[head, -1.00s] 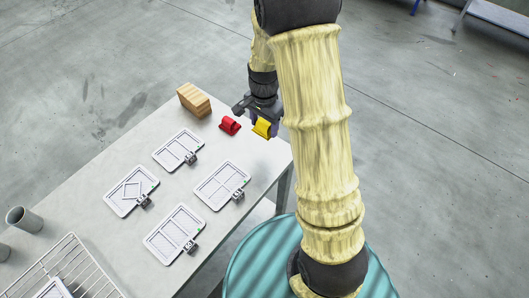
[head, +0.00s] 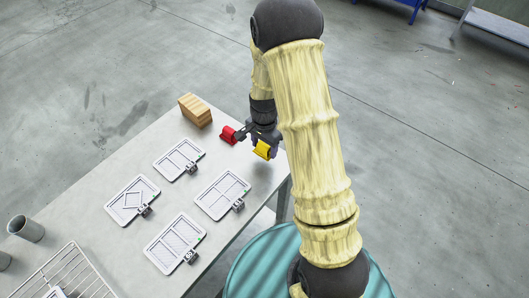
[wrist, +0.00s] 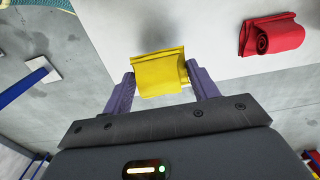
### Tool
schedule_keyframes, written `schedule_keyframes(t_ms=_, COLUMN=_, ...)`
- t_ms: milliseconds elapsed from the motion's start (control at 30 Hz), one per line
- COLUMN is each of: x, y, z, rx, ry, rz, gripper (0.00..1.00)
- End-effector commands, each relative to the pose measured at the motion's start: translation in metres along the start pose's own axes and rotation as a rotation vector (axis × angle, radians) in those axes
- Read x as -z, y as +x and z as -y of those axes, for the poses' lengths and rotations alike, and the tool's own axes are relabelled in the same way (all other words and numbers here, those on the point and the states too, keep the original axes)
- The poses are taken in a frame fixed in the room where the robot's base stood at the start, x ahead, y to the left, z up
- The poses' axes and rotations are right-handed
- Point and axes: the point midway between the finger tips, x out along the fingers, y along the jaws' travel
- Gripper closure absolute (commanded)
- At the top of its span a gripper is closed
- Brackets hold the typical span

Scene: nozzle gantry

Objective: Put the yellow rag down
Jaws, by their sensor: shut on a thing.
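The yellow rag (head: 263,150) is a small rolled cloth held at the right end of the table. In the wrist view the yellow rag (wrist: 160,73) sits between the two purple fingers of my gripper (wrist: 160,84), which is shut on it. In the head view my gripper (head: 262,143) is over the table top near its right edge. A soft shadow shows on the table beyond the rag. I cannot tell whether the rag touches the table. My arm hides part of the view to the right.
A red rolled rag (head: 228,134) lies just left of my gripper, also in the wrist view (wrist: 273,36). A wooden block stack (head: 195,109) stands at the back. Several white trays (head: 180,159) cover the middle of the table (head: 90,187). A wire rack (head: 62,272) and grey cups (head: 25,228) are at the left.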

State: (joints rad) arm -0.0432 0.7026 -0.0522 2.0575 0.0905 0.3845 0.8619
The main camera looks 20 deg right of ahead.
Motion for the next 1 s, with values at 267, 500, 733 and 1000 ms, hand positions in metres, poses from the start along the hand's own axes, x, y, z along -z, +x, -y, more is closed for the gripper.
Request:
schedule_keyframes(t_ms=267, x=0.0, y=0.032, z=-0.001, rx=-0.003, ry=0.001, rz=0.003, gripper=0.66)
schedule_keyframes(t_ms=500, x=0.0, y=0.041, z=0.0, rx=0.001, ry=0.0, rz=0.0, gripper=0.66)
schedule_keyframes(t_ms=733, x=0.0, y=0.044, z=0.0, rx=0.0, ry=0.0, rz=0.0, gripper=0.66)
schedule_keyframes(t_ms=1000, x=0.0, y=0.044, z=0.0, rx=0.0, ry=0.0, rz=0.0, gripper=0.19)
